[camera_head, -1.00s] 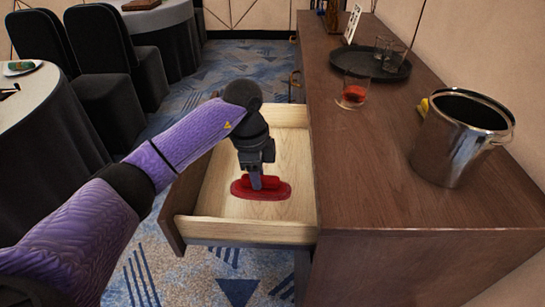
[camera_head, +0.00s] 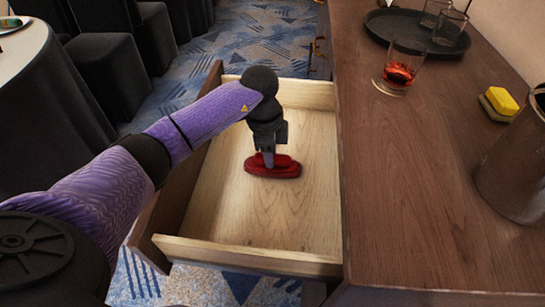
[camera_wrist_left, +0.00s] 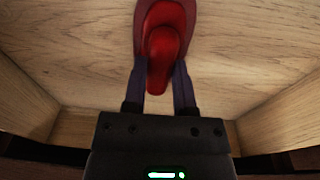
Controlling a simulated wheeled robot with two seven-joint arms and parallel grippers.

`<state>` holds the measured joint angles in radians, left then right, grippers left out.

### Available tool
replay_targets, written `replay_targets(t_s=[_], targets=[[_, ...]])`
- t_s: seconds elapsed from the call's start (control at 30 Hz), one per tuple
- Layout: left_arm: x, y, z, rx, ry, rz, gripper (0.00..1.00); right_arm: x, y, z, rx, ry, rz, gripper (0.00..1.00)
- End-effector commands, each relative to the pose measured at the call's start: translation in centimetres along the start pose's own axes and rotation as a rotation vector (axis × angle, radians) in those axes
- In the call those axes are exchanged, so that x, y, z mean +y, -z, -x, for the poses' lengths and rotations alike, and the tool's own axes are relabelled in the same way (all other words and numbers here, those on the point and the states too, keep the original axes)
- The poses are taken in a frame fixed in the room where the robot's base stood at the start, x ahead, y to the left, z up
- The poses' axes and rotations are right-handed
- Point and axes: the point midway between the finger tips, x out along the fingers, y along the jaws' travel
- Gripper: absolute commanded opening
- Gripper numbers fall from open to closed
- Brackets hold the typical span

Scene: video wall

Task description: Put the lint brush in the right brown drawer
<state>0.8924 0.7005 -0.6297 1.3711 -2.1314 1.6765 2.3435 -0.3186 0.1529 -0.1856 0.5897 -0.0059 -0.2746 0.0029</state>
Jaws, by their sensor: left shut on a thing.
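The lint brush (camera_head: 284,168) is red with a darker base and is inside the open brown drawer (camera_head: 250,257), over its pale wooden bottom. My left gripper (camera_head: 269,160) reaches down into the drawer and is shut on the brush. In the left wrist view, the two fingers (camera_wrist_left: 168,92) grip the brush's red handle (camera_wrist_left: 162,60), with the drawer bottom behind it. I cannot tell whether the brush touches the bottom. The rest of the drawer is empty. My right gripper is not in view.
The brown cabinet top (camera_head: 420,190) is to the right. It holds a glass with red contents (camera_head: 398,72), a black tray (camera_head: 415,30) with glasses, a yellow sponge (camera_head: 501,101) and a metal bucket (camera_head: 515,165). A round table (camera_head: 40,110) and dark chairs stand left.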

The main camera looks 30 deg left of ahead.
Motion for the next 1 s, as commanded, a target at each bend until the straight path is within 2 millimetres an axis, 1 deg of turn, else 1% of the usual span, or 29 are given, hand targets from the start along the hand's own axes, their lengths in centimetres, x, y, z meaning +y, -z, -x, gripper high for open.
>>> replay_targets(t_s=[0.03, 0.1, 0.27, 0.3, 0.43, 0.67, 0.73, 0.77, 0.83, 1.0], targets=[[0.0, 0.0, -0.4, 0.000, 0.000, 0.000, 0.00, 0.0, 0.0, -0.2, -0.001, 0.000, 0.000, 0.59], [0.0, 0.0, -0.1, 0.001, 0.002, 0.000, 0.00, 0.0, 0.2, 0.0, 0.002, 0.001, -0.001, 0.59], [0.0, 0.0, -0.1, 0.001, 0.002, 0.000, 0.00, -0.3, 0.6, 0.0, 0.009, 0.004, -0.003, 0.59], [0.0, 0.0, -0.1, 0.001, 0.002, 0.000, 0.42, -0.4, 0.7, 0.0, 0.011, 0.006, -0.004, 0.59], [0.0, 0.0, -0.1, 0.001, 0.002, 0.000, 0.70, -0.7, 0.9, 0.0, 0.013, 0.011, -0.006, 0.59], [0.0, 0.0, -0.1, 0.001, 0.001, 0.000, 0.70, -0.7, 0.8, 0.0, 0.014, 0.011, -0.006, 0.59], [0.0, 0.0, 0.3, 0.001, 0.002, 0.000, 0.70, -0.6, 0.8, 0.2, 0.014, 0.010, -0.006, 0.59], [0.0, 0.0, 0.7, 0.002, 0.003, 0.000, 0.70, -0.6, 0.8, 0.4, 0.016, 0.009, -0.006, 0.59], [0.0, 0.1, 2.4, 0.004, 0.006, -0.001, 0.70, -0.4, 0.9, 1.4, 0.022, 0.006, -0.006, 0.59], [0.0, 0.1, 7.7, 0.004, 0.008, -0.001, 0.70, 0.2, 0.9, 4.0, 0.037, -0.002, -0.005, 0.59]])
